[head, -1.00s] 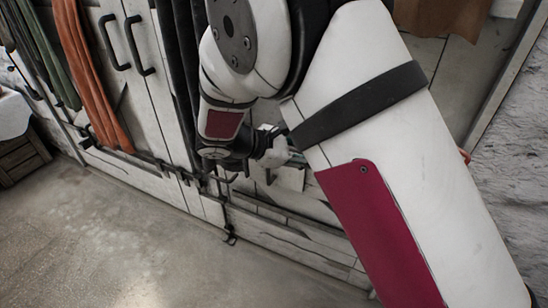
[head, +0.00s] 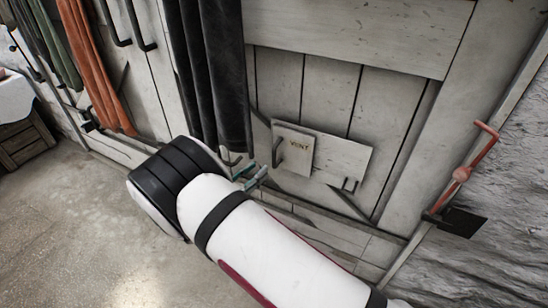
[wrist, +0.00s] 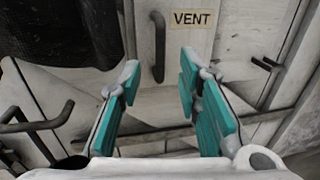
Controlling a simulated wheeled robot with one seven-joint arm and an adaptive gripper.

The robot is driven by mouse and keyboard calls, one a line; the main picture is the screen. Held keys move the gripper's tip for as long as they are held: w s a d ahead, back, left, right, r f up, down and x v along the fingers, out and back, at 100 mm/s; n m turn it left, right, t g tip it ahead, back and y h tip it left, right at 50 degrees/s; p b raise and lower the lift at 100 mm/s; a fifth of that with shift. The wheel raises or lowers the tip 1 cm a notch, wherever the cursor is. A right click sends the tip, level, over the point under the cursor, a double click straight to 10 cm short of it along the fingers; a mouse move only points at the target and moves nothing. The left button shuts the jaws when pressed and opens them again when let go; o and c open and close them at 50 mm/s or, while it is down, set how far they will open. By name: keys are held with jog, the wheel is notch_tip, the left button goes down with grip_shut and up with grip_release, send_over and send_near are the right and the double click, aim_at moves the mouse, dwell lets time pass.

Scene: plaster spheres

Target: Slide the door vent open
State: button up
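The door vent (head: 297,146) is a small pale square plate marked VENT, set on a wider pale board on the door. Its dark upright handle (head: 278,152) is on the plate's left side. In the wrist view the handle (wrist: 158,48) hangs beyond my fingertips, left of the VENT label (wrist: 192,20). My gripper (wrist: 160,82) is open, with its teal pads wide apart and nothing between them. In the head view my gripper (head: 250,177) shows partly, just below and left of the vent; my arm hides the rest. The handle looks apart from the pads.
A dark cloth (head: 212,75) hangs left of the vent, close to my gripper. A red lever (head: 463,172) is on the right near rough wall. Dark hooks (wrist: 40,125) show at left in the wrist view.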

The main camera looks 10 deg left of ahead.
aim_at(273, 157)
jog(key=b+x, duration=0.1)
jog(key=x, duration=0.8)
jog(key=shift+w+d, duration=0.1)
grip_shut()
